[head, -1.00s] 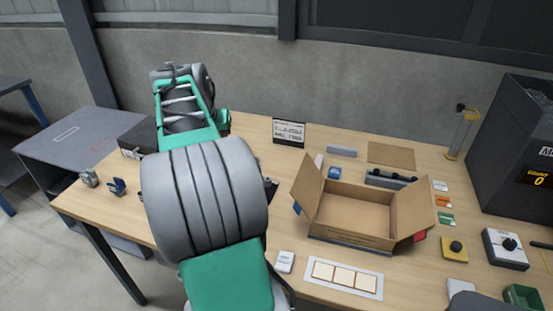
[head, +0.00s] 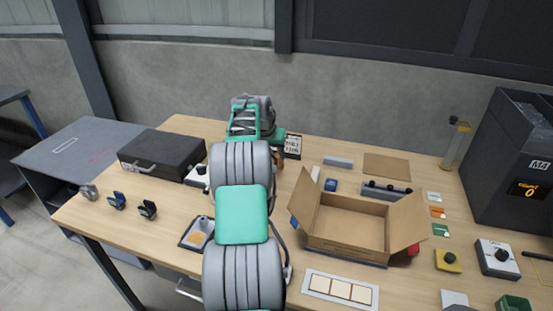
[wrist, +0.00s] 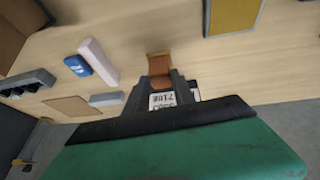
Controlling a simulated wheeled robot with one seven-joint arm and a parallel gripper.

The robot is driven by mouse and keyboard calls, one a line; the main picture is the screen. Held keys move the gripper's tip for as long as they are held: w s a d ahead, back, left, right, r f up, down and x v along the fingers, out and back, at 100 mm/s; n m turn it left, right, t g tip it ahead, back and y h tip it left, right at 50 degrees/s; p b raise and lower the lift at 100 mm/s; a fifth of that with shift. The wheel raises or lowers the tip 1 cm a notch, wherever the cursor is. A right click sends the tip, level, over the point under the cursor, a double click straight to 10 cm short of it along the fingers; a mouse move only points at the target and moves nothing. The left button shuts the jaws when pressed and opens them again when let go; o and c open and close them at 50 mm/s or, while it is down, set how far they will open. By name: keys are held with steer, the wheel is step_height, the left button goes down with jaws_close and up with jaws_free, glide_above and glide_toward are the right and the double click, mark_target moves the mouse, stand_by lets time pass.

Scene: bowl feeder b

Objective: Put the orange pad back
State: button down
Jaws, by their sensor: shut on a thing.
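My gripper (wrist: 159,78) is shut on a small orange-brown block, which looks like the orange pad (wrist: 158,66). The pad sticks out past the fingertips, above the wooden table, with a paler tan end. In the head view my arm hides most of the gripper and pad. What looks like this tray shows at the top of the wrist view (wrist: 207,18).
An open cardboard box (head: 345,243) stands right of my arm. A small sign (head: 293,146) stands just behind the gripper. A blue block (head: 331,186) lies near the box.

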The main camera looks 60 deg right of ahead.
mark_target(275, 159)
steer(key=shift+a+p+x, duration=0.2)
steer(key=shift+x, duration=0.8)
steer(key=shift+a+p+x, duration=0.15)
steer(key=shift+p+x, duration=0.05)
steer(key=shift+x, duration=0.8)
steer(key=shift+w+f, duration=0.15)
steer(key=shift+f, duration=0.1)
steer(key=c, duration=1.1)
jaws_free()
steer(key=shift+o, duration=0.2)
